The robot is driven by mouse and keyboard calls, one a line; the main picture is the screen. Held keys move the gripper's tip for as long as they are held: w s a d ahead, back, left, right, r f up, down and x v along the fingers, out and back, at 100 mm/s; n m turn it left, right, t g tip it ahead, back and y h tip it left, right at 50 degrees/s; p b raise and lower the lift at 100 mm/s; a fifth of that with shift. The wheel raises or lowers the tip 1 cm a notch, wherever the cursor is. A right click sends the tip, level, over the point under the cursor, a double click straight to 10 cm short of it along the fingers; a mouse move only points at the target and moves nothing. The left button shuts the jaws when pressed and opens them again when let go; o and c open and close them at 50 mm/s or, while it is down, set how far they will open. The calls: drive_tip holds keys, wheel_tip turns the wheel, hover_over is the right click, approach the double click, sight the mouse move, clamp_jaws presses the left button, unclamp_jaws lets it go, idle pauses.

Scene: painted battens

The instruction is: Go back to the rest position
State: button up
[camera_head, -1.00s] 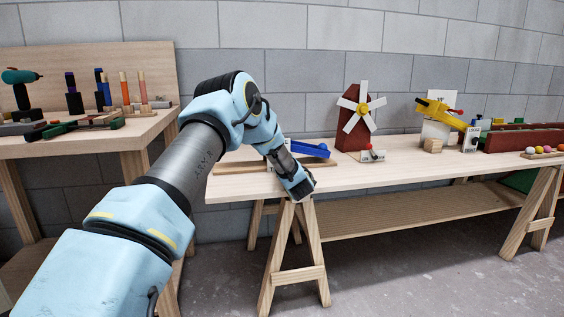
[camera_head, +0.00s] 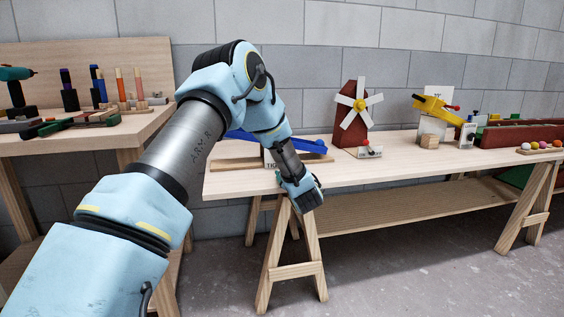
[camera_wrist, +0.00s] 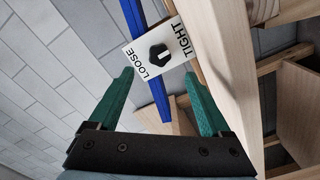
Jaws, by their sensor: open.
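My gripper (camera_head: 306,198) hangs at the front left edge of the long table, at the end of my pale blue arm. In the wrist view its two green fingers (camera_wrist: 159,74) are spread apart with nothing held between them. Ahead of the fingertips is a white plate (camera_wrist: 139,57) with a black knob (camera_wrist: 159,58), lettered LOOSE and TIGHT. The knob's white mark shows. A blue bar (camera_wrist: 135,20) runs behind the plate; it also shows in the head view (camera_head: 300,145), partly hidden by my arm.
The long table (camera_head: 400,166) also bears a red windmill (camera_head: 352,110), a yellow device (camera_head: 434,106) and a small wooden block (camera_head: 429,141). A second bench (camera_head: 140,128) with pegs and tools stands left. A trestle leg (camera_head: 282,250) is below my gripper. Grey floor is clear in front.

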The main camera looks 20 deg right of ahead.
drive_tip(key=shift+s+a, duration=0.1)
drive_tip(key=shift+s, duration=0.7)
drive_tip(key=shift+w+a+r, duration=0.15)
drive_tip(key=shift+w+a, duration=0.1)
drive_tip(key=shift+a, duration=0.1)
drive_tip(key=a+m+g, duration=0.1)
drive_tip(key=a, duration=0.1)
drive_tip(key=a+m+g+h, duration=0.1)
drive_tip(key=a+m, duration=0.1)
drive_tip(key=a+r+m+g, duration=0.1)
drive_tip(key=a, duration=0.1)
drive_tip(key=shift+w+a+r+m+g+h, duration=0.1)
drive_tip(key=shift+w+a+m+g+h, duration=0.05)
drive_tip(key=shift+a+m+g+h, duration=0.2)
drive_tip(key=s+a+f+m+g+y, duration=0.1)
drive_tip(key=s+a+m+g+y, duration=0.35)
drive_tip(key=s+a, duration=1)
drive_tip(key=s+a+f+m+g+h, duration=0.1)
drive_tip(key=s+a+f+m+g, duration=0.1)
drive_tip(key=s+a+g, duration=0.95)
drive_tip(key=s+a+r+t+p, duration=0.1)
drive_tip(key=a+r+p, duration=0.1)
drive_tip(key=r+p, duration=1)
drive_tip(key=s+a+r+t+p, duration=0.1)
drive_tip(key=a+r+t+p, duration=0.1)
drive_tip(key=r+p, duration=1.1)
drive_tip(key=shift+s+a, duration=0.25)
drive_tip(key=shift+s, duration=0.15)
